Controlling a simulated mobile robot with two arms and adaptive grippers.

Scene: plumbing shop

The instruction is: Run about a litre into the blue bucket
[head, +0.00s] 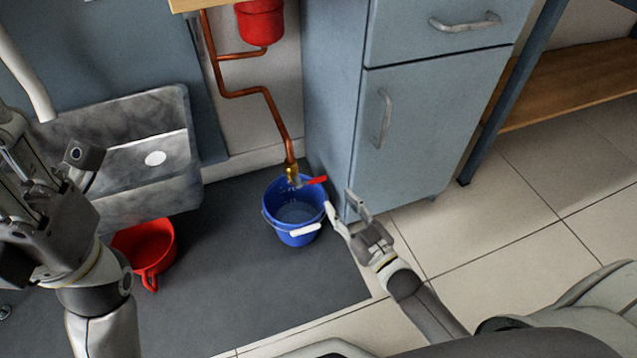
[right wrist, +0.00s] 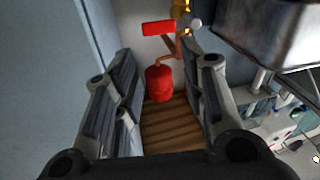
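The blue bucket (head: 276,222) stands upright on the dark mat, its white handle grip hanging at the front. A paler, water-like surface shows low inside it. The brass tap (head: 291,171) at the end of the copper pipe is above the bucket. Its red lever (head: 317,180) sticks out to the right. My right gripper (head: 343,200) is open and empty, just right of the bucket and lever. In the right wrist view the lever (right wrist: 158,28) lies ahead, beyond the open fingers. I cannot tell whether water runs. My left gripper (head: 22,165) is at the left edge, fingers unclear.
A grey sink (head: 100,120) stands at the left, with a red pot-like container (head: 148,243) on the mat below it. A blue-grey cabinet (head: 425,125) stands close behind my right gripper. A red vessel (head: 259,22) is above the pipe. Tiled floor at the right is clear.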

